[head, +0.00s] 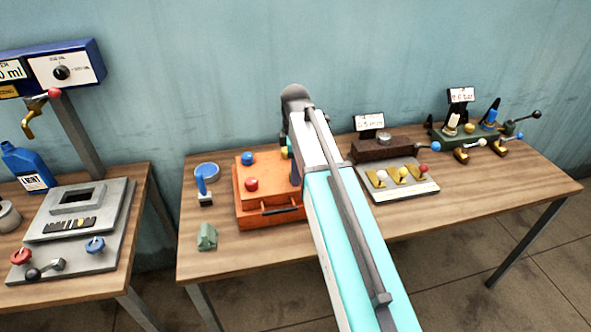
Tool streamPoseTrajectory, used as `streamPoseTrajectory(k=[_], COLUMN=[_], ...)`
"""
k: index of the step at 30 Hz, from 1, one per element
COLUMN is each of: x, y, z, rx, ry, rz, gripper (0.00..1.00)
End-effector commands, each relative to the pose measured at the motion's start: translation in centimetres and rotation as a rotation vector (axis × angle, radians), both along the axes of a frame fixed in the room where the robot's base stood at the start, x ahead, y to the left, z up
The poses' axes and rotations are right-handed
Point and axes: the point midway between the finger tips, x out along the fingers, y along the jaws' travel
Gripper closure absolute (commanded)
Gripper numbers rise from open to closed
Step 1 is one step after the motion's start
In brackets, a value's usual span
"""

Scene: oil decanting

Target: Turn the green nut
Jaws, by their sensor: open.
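An orange box (268,212) stands on the middle table, with a blue knob (247,158) and a red knob (251,184) on its top. A small yellow part (284,153) shows at the box's back right, beside my arm, with something dark green just above it. I cannot tell whether that is the green nut; my arm covers the right part of the box. A pale green block (207,237) lies on the table in front left of the box. My arm reaches over the box from the lower right. My gripper's fingers are hidden behind my arm.
A blue-handled tool (202,185) and a blue-rimmed round dish (207,170) stand left of the box. Right are a brown device (387,149), a grey panel with knobs (400,180) and a green lever device (465,137). The left table holds a grey machine (80,222) and blue jug (27,167).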

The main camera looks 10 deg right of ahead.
Motion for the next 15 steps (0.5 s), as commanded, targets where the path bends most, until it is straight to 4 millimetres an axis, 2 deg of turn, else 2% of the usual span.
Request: streamPoseTrajectory(k=[12, 15], x=[0.00, -0.01], y=[-0.06, -0.13], z=[-0.45, -0.44], rx=[0.000, 0.000], ry=[0.000, 0.000], rz=[-0.001, -0.002], gripper=[0.49, 0.64])
